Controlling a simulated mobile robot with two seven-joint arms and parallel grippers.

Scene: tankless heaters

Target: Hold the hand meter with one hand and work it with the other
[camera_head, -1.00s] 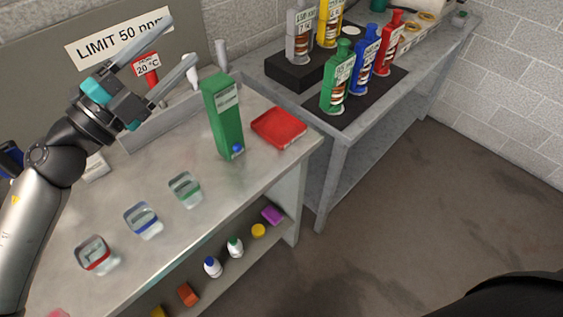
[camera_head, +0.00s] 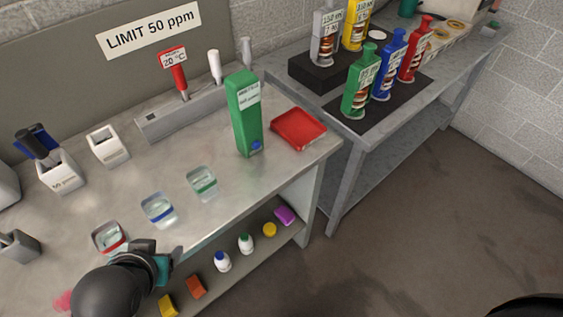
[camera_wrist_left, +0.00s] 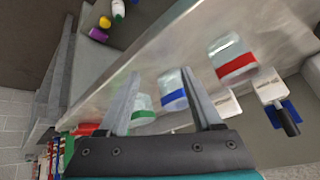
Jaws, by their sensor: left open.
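A dark blue and black hand-held device (camera_head: 37,142) stands in a white holder (camera_head: 60,172) at the left of the bench. It looks like the hand meter, though its face cannot be read. It also shows in the left wrist view (camera_wrist_left: 287,120). A red probe (camera_head: 179,78) with a "20 °C" tag stands in the grey rack at the back. My left gripper (camera_head: 170,262) is low at the bench's front edge, just right of the red-banded cup and apart from the device. It is open and empty, as its spread fingers (camera_wrist_left: 160,85) show. My right gripper is not in view.
Red-banded (camera_head: 109,238), blue-banded (camera_head: 158,210) and green-banded (camera_head: 202,183) cups stand along the bench. A green box (camera_head: 245,115), a red tray (camera_head: 298,130) and a white empty-looking holder (camera_head: 108,146) stand behind. Several coloured bottles stand on the right bench.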

